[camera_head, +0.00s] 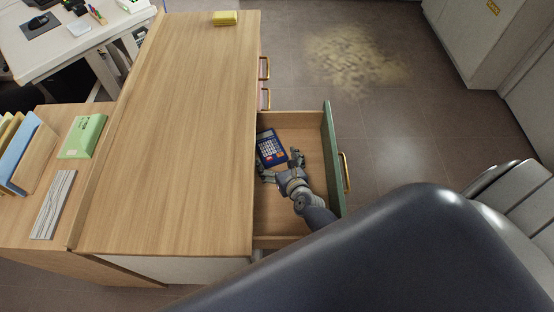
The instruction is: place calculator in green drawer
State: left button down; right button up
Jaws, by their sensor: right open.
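The calculator (270,150) is blue with light keys and a small display. It lies in the open green drawer (331,160), towards its far left corner. The drawer has a green front with a brass handle and a light wooden inside, and it is pulled out to the right of the wooden cabinet. My right gripper (281,168) is inside the drawer area, with its open fingers at the near side of the calculator. I cannot tell whether a finger touches it. My left gripper is not in view.
The wooden cabinet top (180,130) is mostly bare, with a yellow block (225,18) at its far end. Closed drawers with brass handles sit beyond the open one.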

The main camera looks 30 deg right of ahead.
jog(key=shift+r+p, duration=0.25)
jog(key=shift+p, duration=0.05)
jog(key=v, duration=1)
jog(key=shift+s+p, duration=0.3)
jog(key=shift+p, duration=0.05)
jog(key=shift+s+a+r, duration=0.1)
jog(key=shift+s+r, duration=0.15)
jog(key=shift+s, duration=0.4)
